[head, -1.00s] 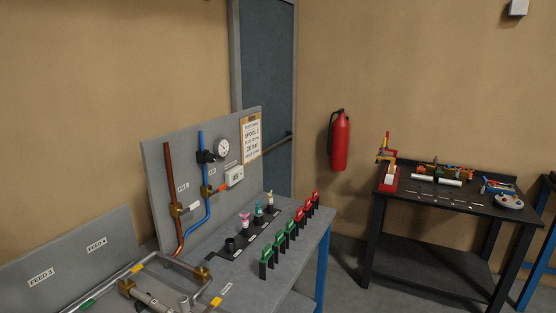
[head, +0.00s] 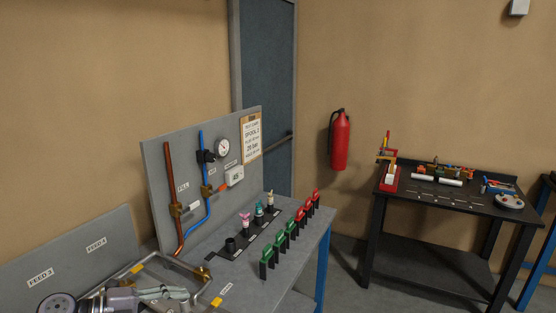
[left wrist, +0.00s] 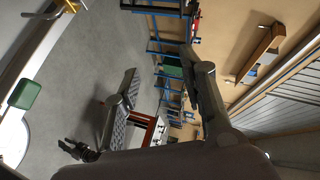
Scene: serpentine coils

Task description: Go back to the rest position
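My left gripper (head: 165,294) shows at the bottom left of the head view, over the near part of the grey bench (head: 256,291). My right gripper is not recognisable in either view.
The bench carries an upright panel with a red pipe (head: 173,190), a blue pipe (head: 213,190) and a gauge (head: 222,147). Green clips (head: 279,246) and red clips (head: 309,206) line its edge. A black table (head: 440,197) with parts stands right, beyond open floor.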

